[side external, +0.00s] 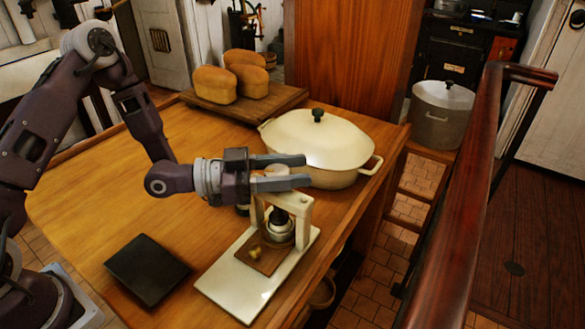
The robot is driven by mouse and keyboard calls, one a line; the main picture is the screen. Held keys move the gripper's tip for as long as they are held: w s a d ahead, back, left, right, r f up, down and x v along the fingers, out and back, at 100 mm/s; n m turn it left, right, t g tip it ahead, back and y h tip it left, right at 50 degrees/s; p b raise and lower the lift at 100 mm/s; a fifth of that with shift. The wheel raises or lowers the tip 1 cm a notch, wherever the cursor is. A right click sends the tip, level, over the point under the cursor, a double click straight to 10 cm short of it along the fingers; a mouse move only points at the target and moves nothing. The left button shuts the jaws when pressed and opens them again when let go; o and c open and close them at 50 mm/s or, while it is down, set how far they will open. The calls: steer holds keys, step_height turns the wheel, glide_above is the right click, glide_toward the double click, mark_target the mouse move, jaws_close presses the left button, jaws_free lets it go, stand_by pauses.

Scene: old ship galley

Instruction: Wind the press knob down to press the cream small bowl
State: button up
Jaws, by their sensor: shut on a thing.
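The press (305,219) is a cream frame standing on a pale base plate (238,290) near the table's right edge. A dark press head (279,215) hangs under its crossbar. The cream small bowl (278,236) appears to sit beneath the head, mostly hidden; I cannot tell whether the head touches it. My gripper (305,170) reaches in from the left, level above the crossbar. Its two grey fingers are shut on the press knob (277,170), of which only a light part shows between them.
A brown square (258,262) with a small yellowish mark lies on the base plate. A black flat square (147,270) lies on the table at left. A large cream lidded pot (317,145) stands close behind the gripper. Bread loaves (215,85) sit on a board at the back.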

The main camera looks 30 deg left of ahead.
steer(key=m+g+h, duration=0.1)
steer(key=g, duration=0.1)
steer(key=m+g+h, duration=0.1)
steer(key=m+g, duration=0.1)
steer(key=m+g+h, duration=0.1)
steer(key=g, duration=0.1)
steer(key=shift+s+d+m, duration=0.2)
steer(key=shift+s+m, duration=0.1)
steer(key=shift+s, duration=0.1)
steer(key=m+g, duration=0.1)
steer(key=g, duration=0.1)
steer(key=m+g, duration=0.1)
steer(key=g, duration=0.1)
steer(key=s+m+g+h, duration=0.1)
steer(key=g, duration=0.1)
steer(key=shift+d+m, duration=0.1)
steer(key=shift+m, duration=0.2)
steer(key=m+g, duration=0.2)
steer(key=g, duration=0.1)
steer(key=s+m+g+y, duration=0.1)
steer(key=m+g, duration=0.1)
steer(key=g, duration=0.1)
steer(key=shift+s+a+m+g+y, duration=0.2)
steer(key=shift+m+g+y, duration=0.45)
steer(key=shift+g, duration=0.4)
steer(key=shift+s+a+m+g+y, duration=0.15)
steer(key=shift+m+g+y, duration=0.3)
steer(key=shift+m+g, duration=0.5)
steer(key=shift+g, duration=0.3)
steer(key=shift+d, duration=0.1)
